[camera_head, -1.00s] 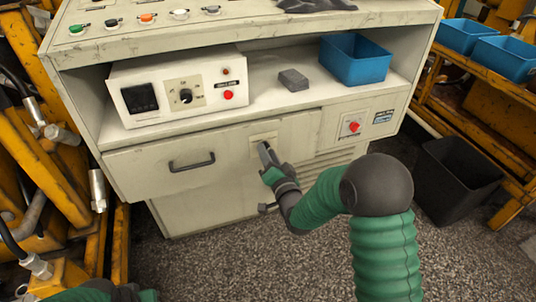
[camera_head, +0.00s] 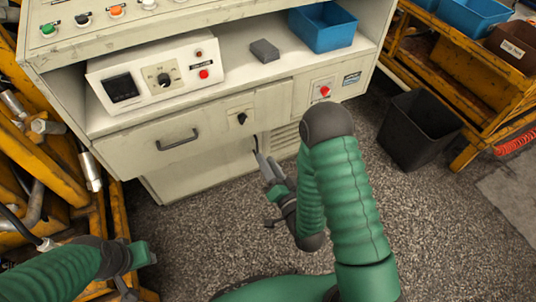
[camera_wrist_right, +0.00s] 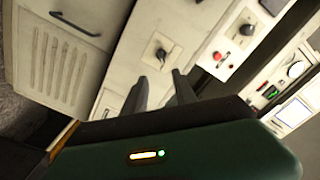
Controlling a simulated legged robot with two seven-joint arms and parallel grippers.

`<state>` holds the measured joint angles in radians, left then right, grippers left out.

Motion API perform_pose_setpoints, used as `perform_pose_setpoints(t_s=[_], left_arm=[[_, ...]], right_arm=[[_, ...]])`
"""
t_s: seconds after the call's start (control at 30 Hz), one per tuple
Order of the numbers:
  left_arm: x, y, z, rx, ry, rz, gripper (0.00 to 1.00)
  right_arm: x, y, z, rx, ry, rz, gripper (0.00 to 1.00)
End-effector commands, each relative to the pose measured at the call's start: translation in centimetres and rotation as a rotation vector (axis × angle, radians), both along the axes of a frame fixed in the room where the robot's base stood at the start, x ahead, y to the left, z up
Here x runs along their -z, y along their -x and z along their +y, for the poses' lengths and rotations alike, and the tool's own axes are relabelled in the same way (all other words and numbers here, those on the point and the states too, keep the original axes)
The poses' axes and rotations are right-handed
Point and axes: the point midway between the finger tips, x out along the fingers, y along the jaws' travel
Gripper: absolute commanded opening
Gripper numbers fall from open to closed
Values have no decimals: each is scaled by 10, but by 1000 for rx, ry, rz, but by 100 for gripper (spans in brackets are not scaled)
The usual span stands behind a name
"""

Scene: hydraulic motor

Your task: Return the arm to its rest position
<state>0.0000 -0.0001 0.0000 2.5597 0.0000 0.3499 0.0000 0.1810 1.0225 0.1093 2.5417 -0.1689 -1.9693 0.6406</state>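My right gripper (camera_head: 264,158) is in front of the lower part of the beige cabinet (camera_head: 125,157), below its black rotary knob (camera_head: 241,118). In the wrist view its two dark fingers (camera_wrist_right: 159,76) are apart with nothing between them. The knob (camera_wrist_right: 161,54) shows beyond the fingertips, and the gripper is clear of it. My green right arm (camera_head: 345,195) is bent, with its elbow up near the cabinet front. My left gripper (camera_head: 140,256) is at the lower left; its fingers cannot be made out.
The cabinet carries a control box (camera_head: 155,75), a grey block (camera_head: 265,50), a blue bin (camera_head: 323,27) and a red button (camera_head: 325,91). A black bin (camera_head: 420,128) stands on the floor at right. Yellow frames (camera_head: 45,165) stand at left. Speckled floor (camera_head: 440,240) is open in front.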

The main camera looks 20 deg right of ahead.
Motion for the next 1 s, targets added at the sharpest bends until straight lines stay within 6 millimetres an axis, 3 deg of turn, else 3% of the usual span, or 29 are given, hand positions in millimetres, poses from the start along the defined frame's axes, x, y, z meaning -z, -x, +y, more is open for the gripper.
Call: perform_pose_setpoints(t_s=[0.57, 0.8, 0.87, 1.0], left_arm=[[-1, 0, 0, 0, 0, 1, 36], [-1, 0, 0, 0, 0, 1, 36], [-1, 0, 0, 0, 0, 1, 36], [-1, 0, 0, 0, 0, 1, 36]], right_arm=[[2, -3, 2, -10, 26, 27, 34], [25, -20, 7, -107, 322, 392, 34], [30, -13, 5, -141, 404, 512, 34], [31, 20, -1, -231, 550, 772, 34]])
